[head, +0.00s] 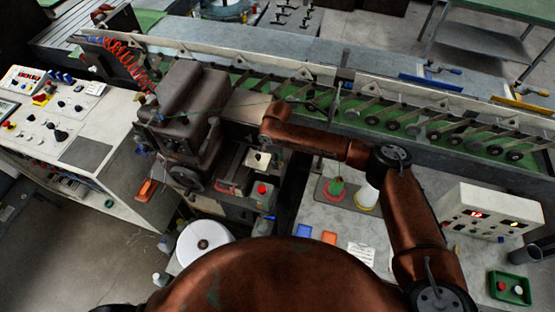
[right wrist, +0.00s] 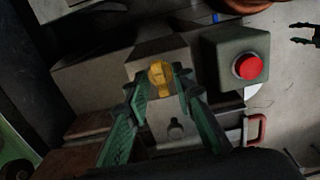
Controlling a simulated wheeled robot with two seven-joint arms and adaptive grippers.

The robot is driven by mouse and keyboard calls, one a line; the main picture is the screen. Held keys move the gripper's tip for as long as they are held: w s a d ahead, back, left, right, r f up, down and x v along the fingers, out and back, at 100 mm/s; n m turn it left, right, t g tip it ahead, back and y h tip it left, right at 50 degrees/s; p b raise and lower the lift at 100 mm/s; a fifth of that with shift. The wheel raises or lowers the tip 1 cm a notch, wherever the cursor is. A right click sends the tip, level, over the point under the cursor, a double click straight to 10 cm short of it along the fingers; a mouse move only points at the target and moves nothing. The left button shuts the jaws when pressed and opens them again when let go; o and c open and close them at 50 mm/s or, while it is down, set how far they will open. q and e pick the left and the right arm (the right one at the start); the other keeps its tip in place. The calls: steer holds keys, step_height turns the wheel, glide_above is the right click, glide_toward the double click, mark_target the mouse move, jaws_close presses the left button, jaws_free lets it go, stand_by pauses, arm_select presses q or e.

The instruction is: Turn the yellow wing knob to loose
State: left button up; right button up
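The yellow wing knob (right wrist: 160,74) stands on a pale block of the machine in the right wrist view. My right gripper (right wrist: 161,84) has its two green fingers spread, one on each side of the knob. Narrow gaps seem to show between fingertips and knob, though contact is hard to judge. In the head view my right arm reaches in from the right, and its wrist hangs over the machine; the fingers are too small and dark to make out there. A dark two-pronged shape at the right edge of the right wrist view looks like my left gripper (right wrist: 303,33), prongs apart.
A grey box with a red button (right wrist: 247,67) stands close right of the knob. A control console (head: 60,110) is at the left, a green conveyor (head: 420,125) runs behind. A white roll (head: 203,244) stands low in front. The worktable holds cones and a display box (head: 490,212).

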steer(key=shift+r, duration=0.1)
jaws_close()
arm_select(q)
steer(key=shift+s, duration=0.75)
